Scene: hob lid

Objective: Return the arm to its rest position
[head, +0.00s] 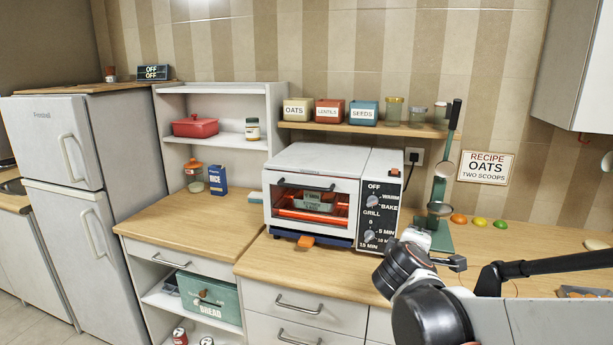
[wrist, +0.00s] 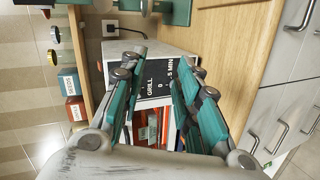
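My gripper (wrist: 157,75) shows in the wrist view with its two teal-padded fingers spread apart and nothing between them. It points toward the control panel of the white toaster oven (wrist: 150,42), apart from it as far as I can tell. In the head view my arm comes in from the lower right, over the counter in front of the oven (head: 318,158); the fingers are hard to make out there. The oven door is shut, the inside glows orange, and a grey-green tin (head: 318,201) sits inside.
A green stand (head: 440,190) with a black-handled lever stands right of the oven. Colored round items (head: 480,222) lie behind my arm. A shelf (head: 360,128) with labelled canisters hangs above. The wooden counter (head: 190,225) left of the oven is mostly clear.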

